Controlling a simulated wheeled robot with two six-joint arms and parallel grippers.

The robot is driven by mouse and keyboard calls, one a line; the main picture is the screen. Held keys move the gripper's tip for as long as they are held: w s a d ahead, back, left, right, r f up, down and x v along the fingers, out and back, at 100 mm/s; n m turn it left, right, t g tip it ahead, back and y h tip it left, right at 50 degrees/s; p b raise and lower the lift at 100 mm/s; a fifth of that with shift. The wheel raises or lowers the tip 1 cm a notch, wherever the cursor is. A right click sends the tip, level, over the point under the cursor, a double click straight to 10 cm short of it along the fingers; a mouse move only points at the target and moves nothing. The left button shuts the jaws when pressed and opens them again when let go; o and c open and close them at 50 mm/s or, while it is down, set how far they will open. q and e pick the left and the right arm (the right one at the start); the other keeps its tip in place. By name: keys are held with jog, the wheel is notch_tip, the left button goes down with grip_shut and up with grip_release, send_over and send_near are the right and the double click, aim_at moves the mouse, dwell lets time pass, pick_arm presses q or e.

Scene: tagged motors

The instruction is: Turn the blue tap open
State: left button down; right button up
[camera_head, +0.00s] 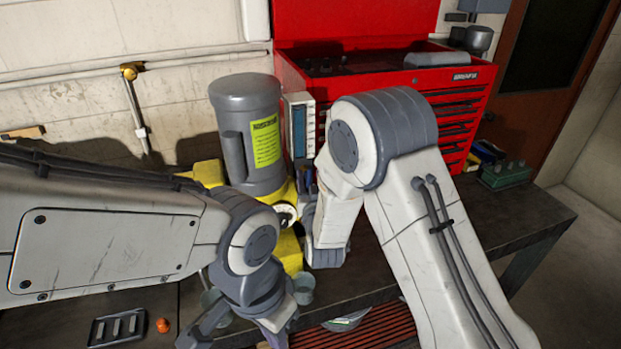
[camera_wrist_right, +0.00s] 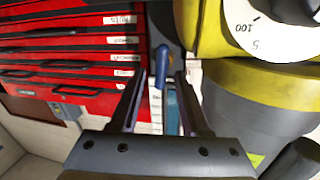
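The blue tap (camera_wrist_right: 162,62) shows in the right wrist view as a small blue handle beside the yellow machine housing (camera_wrist_right: 262,88). My right gripper (camera_wrist_right: 160,88) is open, with one finger on each side below the handle in that view; I see no clear contact. In the head view my right wrist (camera_head: 328,225) is close to the yellow and grey machine, and its fingers and the tap are largely hidden. My left gripper (camera_head: 236,336) is low in the head view, its fingers apart and empty near the bench's front.
The grey motor cylinder (camera_head: 247,140) with a yellow label stands behind my arms. A white dial (camera_wrist_right: 262,22) is beside the tap. A red tool cabinet (camera_head: 440,105) stands behind. A dark tray (camera_head: 118,328) and an orange ball (camera_head: 163,325) lie at front left.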

jog(key=s+d+b, duration=0.1)
jog(key=s+b, duration=0.1)
jog(key=s, duration=0.8)
jog(key=shift+s+d+r, duration=0.15)
jog(key=shift+s, duration=0.05)
